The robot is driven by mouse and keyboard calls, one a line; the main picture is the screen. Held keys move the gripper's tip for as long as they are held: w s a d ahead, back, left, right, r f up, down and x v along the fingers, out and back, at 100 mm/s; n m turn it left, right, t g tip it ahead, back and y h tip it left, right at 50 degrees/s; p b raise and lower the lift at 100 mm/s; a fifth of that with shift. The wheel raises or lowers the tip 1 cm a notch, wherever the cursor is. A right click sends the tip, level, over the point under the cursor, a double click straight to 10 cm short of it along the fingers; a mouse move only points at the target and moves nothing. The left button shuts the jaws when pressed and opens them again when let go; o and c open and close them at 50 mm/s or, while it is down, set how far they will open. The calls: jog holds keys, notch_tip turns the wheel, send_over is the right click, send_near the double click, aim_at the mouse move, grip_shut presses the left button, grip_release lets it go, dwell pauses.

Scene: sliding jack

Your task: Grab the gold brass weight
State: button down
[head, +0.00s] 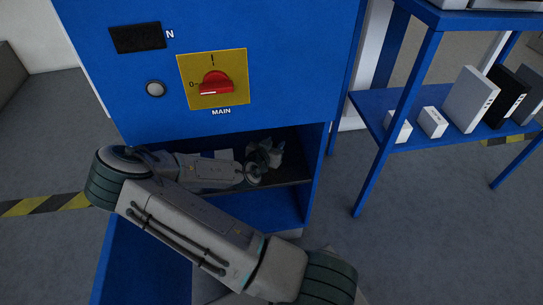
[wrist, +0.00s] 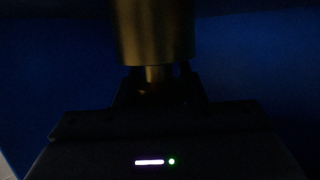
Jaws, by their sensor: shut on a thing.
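The gold brass weight (wrist: 154,28) shows in the wrist view at the top middle, dim and cut off by the upper edge. It is a cylinder with a narrower neck below it. My gripper (wrist: 155,82) is shut on the weight's narrow neck, though its fingers are very dark. In the head view my gripper (head: 265,155) is inside the dark opening of the blue cabinet (head: 300,60), and the weight cannot be made out there.
The cabinet's opening has a dark shelf (head: 297,172) and side walls close around my arm. A red main switch (head: 215,83) sits above. A blue rack (head: 430,144) with several boxes stands at the right. Floor between them is clear.

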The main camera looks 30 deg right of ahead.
jog(key=shift+r, duration=0.15)
jog(key=shift+r+p, duration=0.35)
jog(key=shift+r, duration=0.35)
notch_tip(320, 180, up, 3)
jog(key=shift+p, duration=0.6)
jog(key=s+r+p, duration=0.6)
jog(key=s+p, duration=0.4)
jog(key=s, duration=0.1)
jog(key=shift+s+a+r+p, duration=0.15)
jog(key=shift+s+r+p, duration=0.05)
jog(key=shift+r+p, duration=0.15)
jog(key=shift+a, duration=0.1)
